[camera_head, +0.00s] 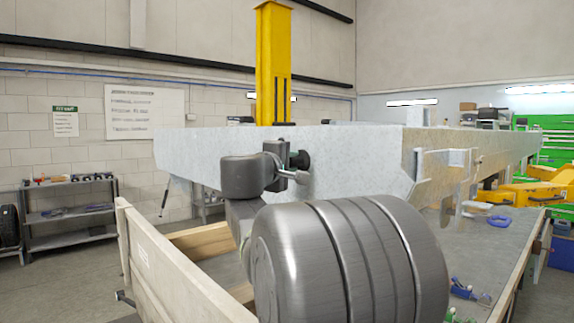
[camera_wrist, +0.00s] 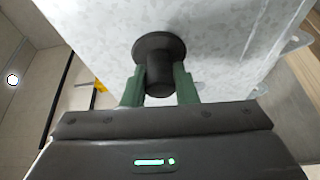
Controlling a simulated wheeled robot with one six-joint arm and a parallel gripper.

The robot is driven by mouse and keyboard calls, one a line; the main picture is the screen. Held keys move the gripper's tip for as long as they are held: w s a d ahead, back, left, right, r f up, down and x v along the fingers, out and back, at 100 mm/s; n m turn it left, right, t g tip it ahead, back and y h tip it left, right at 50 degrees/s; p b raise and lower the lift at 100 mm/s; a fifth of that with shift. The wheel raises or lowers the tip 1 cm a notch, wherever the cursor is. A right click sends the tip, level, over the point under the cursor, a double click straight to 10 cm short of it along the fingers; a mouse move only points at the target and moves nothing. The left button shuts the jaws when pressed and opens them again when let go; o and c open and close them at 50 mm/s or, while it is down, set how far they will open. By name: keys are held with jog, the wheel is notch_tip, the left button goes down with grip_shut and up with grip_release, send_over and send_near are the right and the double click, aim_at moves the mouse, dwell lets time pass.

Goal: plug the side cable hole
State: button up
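The galvanized trailer frame (camera_head: 345,143) runs across the middle of the head view, and its mottled grey face fills the top of the wrist view (camera_wrist: 225,35). A black round plug (camera_head: 299,160) with a wide flange is in front of this face; it also shows in the wrist view (camera_wrist: 158,48). My gripper (camera_head: 284,160) has its green fingers on both sides of the plug's narrower body in the wrist view (camera_wrist: 159,78). The flange is at or very close to the face; I cannot tell whether it touches. No cable hole is visible.
A yellow column (camera_head: 272,65) rises behind the frame. Wooden side boards (camera_head: 165,265) stand in front on the left. A workbench top (camera_head: 460,245) with tools and clamps is on the right. A shelf (camera_head: 70,205) is against the left wall.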

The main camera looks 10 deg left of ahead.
jog(key=o, duration=0.5)
jog(key=shift+w+d, duration=0.1)
jog(key=shift+s+f, duration=0.1)
jog(key=shift+s, duration=0.15)
jog(key=b+v, duration=0.3)
jog(key=v, duration=1)
jog(key=shift+s+a, duration=0.15)
jog(key=shift+a, duration=0.1)
jog(key=p+x, duration=0.3)
jog(key=x, duration=1.1)
jog(key=shift+d, duration=0.1)
jog(key=shift+s, duration=0.3)
